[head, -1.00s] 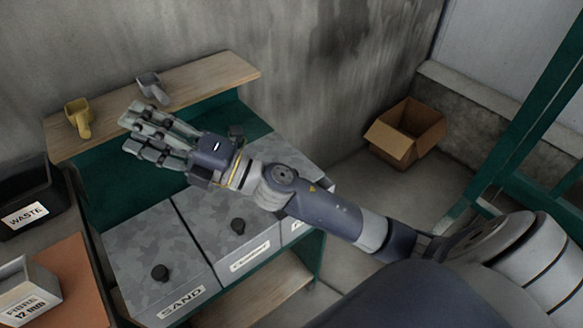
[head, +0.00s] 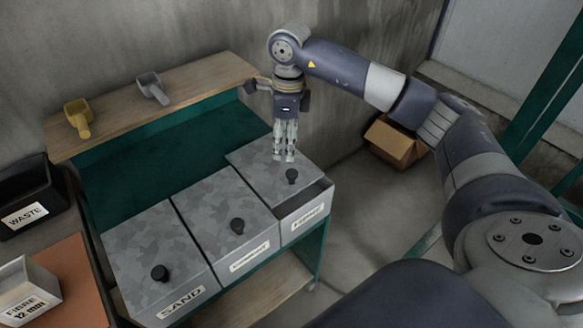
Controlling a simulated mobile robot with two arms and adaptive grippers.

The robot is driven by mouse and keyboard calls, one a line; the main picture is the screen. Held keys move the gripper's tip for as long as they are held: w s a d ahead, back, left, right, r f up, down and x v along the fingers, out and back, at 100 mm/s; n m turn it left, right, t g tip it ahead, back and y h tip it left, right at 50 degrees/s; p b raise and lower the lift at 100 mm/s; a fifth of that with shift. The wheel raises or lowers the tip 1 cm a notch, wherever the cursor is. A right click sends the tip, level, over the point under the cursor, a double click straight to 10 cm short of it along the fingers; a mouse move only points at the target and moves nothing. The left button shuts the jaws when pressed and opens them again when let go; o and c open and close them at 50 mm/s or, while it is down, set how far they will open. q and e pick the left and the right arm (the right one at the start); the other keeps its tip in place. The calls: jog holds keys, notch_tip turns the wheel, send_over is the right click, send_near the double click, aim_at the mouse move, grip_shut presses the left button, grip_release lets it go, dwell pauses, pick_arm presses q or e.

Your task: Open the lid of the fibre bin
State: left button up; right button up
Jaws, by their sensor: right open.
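The fibre bin (head: 307,222) is the rightmost of three grey bins, and its front label is hard to read. Its mottled grey lid (head: 258,172) has a black knob (head: 292,176). A dark strip shows between the lid's front edge and the bin's front wall, so the lid sits set back from that wall. My right gripper (head: 285,157) points down over the lid, just behind the knob in the picture. It is open and empty; I cannot tell whether the fingertips touch the lid. My left gripper is not in view.
The sand bin (head: 150,243) and a middle bin (head: 222,207) have lids on. A wooden shelf (head: 195,82) behind carries a yellow scoop (head: 78,115) and a grey scoop (head: 152,88). A waste box (head: 25,195) and fibre box (head: 22,290) stand left. A cardboard box (head: 393,143) is on the floor.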

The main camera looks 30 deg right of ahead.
aim_at(291, 172)
jog(key=shift+h, duration=0.3)
jog(key=f+p, duration=0.1)
jog(key=f, duration=0.2)
jog(key=d+f+p, duration=0.1)
jog(key=f, duration=0.6)
jog(key=shift+s+d+f+p, duration=0.1)
jog(key=shift+d+f+p, duration=0.1)
jog(key=shift+p, duration=0.2)
grip_shut()
